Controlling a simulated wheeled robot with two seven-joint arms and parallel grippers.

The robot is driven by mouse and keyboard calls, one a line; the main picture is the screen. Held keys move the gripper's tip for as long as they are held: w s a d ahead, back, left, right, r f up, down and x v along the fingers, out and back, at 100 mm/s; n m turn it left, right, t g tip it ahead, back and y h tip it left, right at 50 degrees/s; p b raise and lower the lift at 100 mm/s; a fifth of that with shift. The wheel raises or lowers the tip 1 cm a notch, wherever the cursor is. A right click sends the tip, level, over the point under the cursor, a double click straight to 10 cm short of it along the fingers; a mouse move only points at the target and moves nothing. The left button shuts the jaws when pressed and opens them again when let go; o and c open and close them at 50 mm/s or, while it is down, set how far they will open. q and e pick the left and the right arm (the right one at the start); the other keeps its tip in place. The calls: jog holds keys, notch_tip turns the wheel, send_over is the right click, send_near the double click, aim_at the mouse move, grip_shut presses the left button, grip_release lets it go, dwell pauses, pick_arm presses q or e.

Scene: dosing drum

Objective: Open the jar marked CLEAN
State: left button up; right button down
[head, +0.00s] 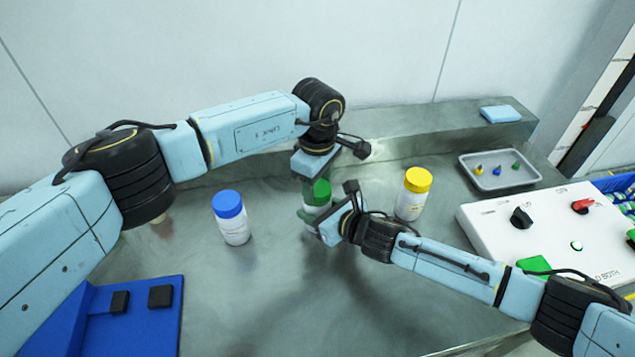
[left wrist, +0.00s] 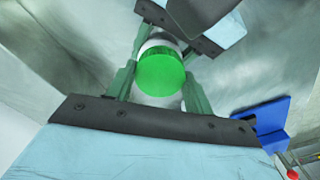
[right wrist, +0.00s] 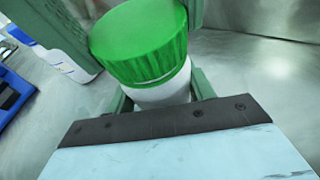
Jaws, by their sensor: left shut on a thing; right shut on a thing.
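A white jar with a green lid (head: 318,192) stands on the metal bench between my two grippers. My left gripper (head: 316,180) reaches it from above and is shut on the green lid, which lies between its fingers in the left wrist view (left wrist: 160,72). My right gripper (head: 322,210) comes from the right, lower down, and is shut on the white body, seen in the right wrist view (right wrist: 162,92). The lid sits on the jar. A blue-lidded jar (head: 232,220) stands to the left, a yellow-lidded jar (head: 413,195) to the right. No CLEAN marking is readable.
A blue fixture (head: 135,325) with black pads is at the front left. A grey tray (head: 527,178) with small coloured pieces lies at the back right. A white control panel (head: 545,222) with knobs stands at the right. Bare bench lies in front of the jars.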

aim_at(318, 187)
pick_arm(q)
jog(key=n, duration=0.6)
jog(key=shift+n, duration=0.3)
jog(key=n, duration=0.6)
jog(key=shift+r, duration=0.25)
jog(key=shift+r, duration=0.9)
jog(key=shift+r, duration=0.1)
jog(key=shift+r, duration=1.9)
pick_arm(e)
jog(key=shift+c, duration=2.4)
grip_release()
